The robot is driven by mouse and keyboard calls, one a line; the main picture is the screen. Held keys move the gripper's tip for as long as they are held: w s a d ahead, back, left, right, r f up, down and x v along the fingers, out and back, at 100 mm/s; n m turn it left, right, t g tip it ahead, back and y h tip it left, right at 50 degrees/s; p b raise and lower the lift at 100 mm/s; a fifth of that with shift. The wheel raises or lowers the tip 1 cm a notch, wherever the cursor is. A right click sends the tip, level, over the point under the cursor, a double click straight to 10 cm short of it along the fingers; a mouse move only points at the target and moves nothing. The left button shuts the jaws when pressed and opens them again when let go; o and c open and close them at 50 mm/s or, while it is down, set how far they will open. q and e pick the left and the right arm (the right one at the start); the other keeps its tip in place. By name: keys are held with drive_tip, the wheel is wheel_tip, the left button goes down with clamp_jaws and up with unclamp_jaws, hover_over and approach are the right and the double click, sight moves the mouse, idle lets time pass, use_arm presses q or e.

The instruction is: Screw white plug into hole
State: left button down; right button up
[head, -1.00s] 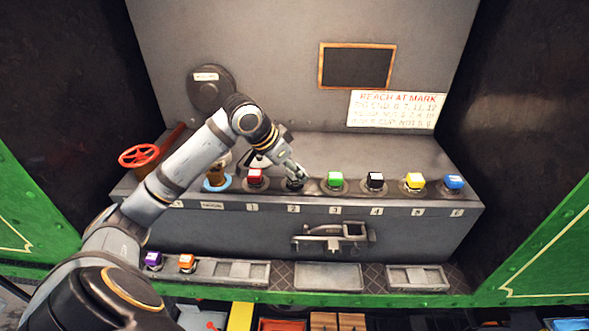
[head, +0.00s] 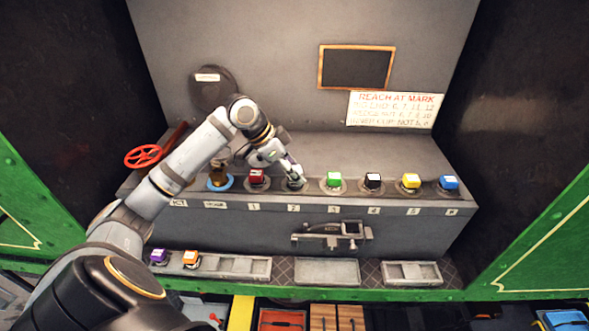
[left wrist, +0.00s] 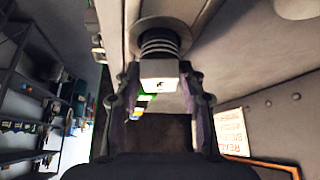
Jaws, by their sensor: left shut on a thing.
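The white plug (left wrist: 160,74) is between the fingers of my left gripper, which is shut on it. In the left wrist view dark threads show between its white square head and a round socket collar (left wrist: 160,28). It is lined up with that socket; how deep it sits, I cannot tell. In the head view my left gripper (head: 294,179) points down at position 2 on the ledge (head: 230,204), and the fingers mostly hide the plug. My right gripper is not in view.
The red plug (head: 257,177) stands left of the gripper. Green (head: 334,181), black (head: 373,181), yellow (head: 410,182) and blue (head: 449,183) plugs stand to its right. A red handwheel (head: 143,156) is near the arm. Purple (head: 159,256) and orange (head: 191,258) plugs sit in a lower tray.

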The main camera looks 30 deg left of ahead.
use_arm(q)
drive_tip(key=shift+r+m+p, duration=0.25)
drive_tip(key=shift+m+p, duration=0.15)
drive_tip(key=shift+p, duration=0.15)
drive_tip(key=shift+m+g+h+p, duration=0.6)
drive_tip(key=shift+m+p, duration=0.35)
drive_tip(key=shift+m, duration=0.15)
drive_tip(key=shift+f+m+g, duration=0.2)
drive_tip(key=shift+m+g, duration=0.1)
drive_tip(key=shift+m, duration=0.2)
